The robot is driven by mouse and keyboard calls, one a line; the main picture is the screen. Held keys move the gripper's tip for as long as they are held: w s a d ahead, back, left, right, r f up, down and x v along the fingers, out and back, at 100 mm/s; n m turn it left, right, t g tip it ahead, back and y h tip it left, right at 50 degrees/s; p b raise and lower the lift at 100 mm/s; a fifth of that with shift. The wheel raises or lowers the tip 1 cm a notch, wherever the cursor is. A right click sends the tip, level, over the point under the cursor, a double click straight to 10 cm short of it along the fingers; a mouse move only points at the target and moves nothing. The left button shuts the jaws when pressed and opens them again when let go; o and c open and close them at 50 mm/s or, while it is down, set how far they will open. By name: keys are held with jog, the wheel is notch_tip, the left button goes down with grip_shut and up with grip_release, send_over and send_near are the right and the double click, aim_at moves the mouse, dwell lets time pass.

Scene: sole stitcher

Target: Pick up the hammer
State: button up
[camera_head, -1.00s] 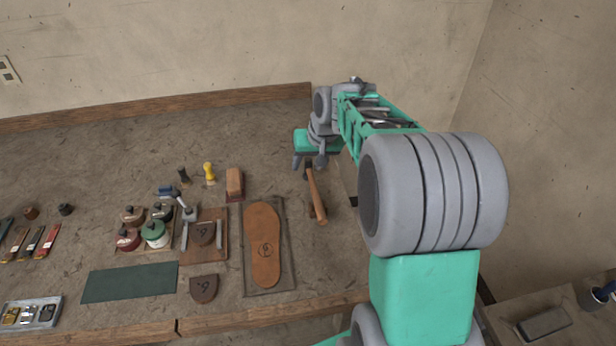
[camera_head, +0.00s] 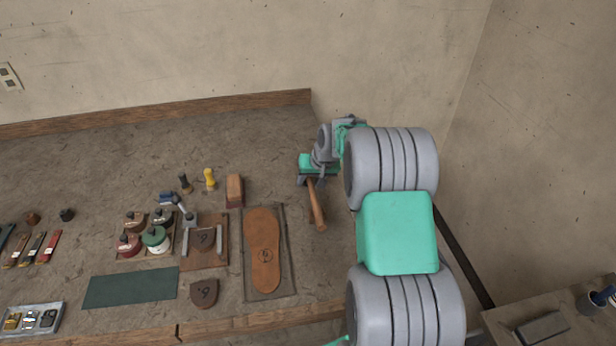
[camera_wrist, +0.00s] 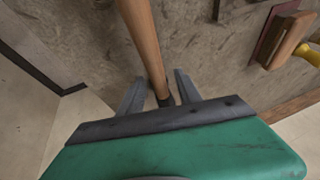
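The hammer lies on the workbench to the right of the sole board, its wooden handle (camera_head: 317,206) pointing toward the bench's front. Its head is hidden by my gripper (camera_head: 309,182) in the head view. In the wrist view the handle (camera_wrist: 145,42) runs down between the two grey fingers of my gripper (camera_wrist: 159,86) to a dark part near the palm. The fingers stand apart, one on each side of the handle, with some gap showing. I cannot tell whether either finger touches it.
A tan sole on a board (camera_head: 263,250) lies left of the hammer. A wooden-backed block (camera_head: 235,188) and a yellow-handled tool (camera_head: 209,179) are close by. Paint pots (camera_head: 155,238) stand farther left. A wall rises behind the bench.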

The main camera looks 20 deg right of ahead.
grip_shut()
dwell(1.2)
